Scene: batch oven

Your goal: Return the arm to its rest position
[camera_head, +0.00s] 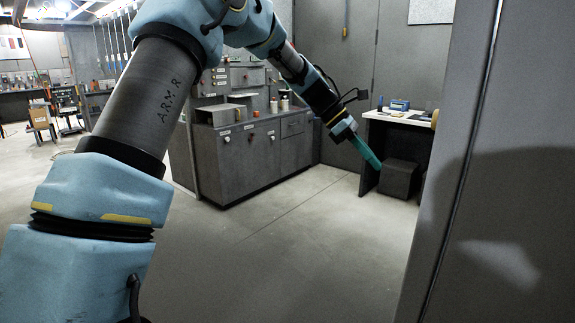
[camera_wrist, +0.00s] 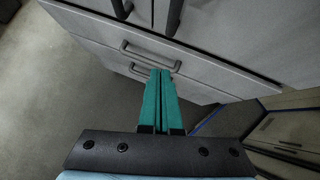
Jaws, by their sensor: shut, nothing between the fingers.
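My gripper (camera_head: 371,158) is at the end of my raised arm, which arches over from the left in the head view. Its teal fingers point down and to the right, in front of the small desk. In the wrist view the gripper's two teal fingers (camera_wrist: 167,75) lie together, shut, with nothing between them. Beyond the fingertips is a grey drawer front with a bar handle (camera_wrist: 150,55). I cannot tell the gap between fingertips and drawer.
A grey counter (camera_head: 245,165) with equipment on top stands behind my arm. A small desk (camera_head: 408,119) has a dark box (camera_head: 399,178) under it. A large grey panel (camera_head: 505,200) fills the right side. The floor (camera_head: 290,250) in the middle is clear.

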